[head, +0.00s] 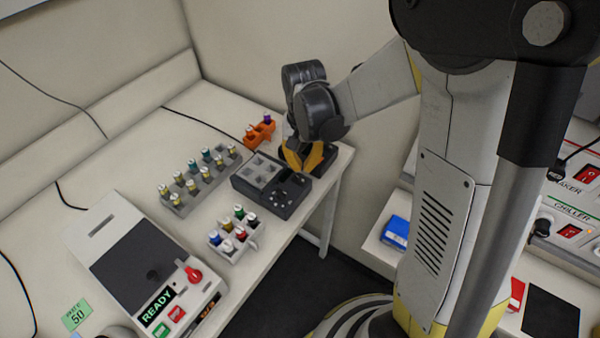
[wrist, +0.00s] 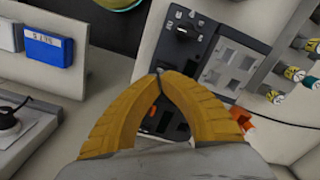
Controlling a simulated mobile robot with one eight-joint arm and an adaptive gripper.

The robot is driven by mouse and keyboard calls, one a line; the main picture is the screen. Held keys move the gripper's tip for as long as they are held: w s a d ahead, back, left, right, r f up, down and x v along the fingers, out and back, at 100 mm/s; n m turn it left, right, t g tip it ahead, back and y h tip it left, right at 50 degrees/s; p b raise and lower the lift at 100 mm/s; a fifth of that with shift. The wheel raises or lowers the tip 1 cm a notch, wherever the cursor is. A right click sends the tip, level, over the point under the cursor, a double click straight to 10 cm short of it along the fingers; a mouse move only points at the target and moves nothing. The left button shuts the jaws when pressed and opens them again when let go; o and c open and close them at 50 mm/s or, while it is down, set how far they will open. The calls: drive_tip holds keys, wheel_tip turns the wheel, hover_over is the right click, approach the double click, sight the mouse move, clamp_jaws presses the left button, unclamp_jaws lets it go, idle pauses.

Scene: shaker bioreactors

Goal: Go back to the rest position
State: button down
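My gripper (head: 304,160) is at the right end of the table, beside a dark device with a grey block in it. In the wrist view my gripper (wrist: 157,74) shows two yellow fingers whose tips meet, with nothing visible between them. The dark device (head: 290,196) lies just beyond the fingertips; it also shows in the wrist view (wrist: 215,30). I cannot tell the exact height of the fingers above the table. No marked rest position shows in either view.
An orange holder (head: 258,133) stands close behind my gripper. A rack (head: 205,182) with several vials and a white rack (head: 237,240) with coloured caps stand left of it. A READY-labelled device (head: 140,262) is at front left. A blue box (head: 396,231) sits right.

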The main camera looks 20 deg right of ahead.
drive_tip(key=shift+r+p, duration=0.45)
drive_tip(key=shift+r, duration=0.5)
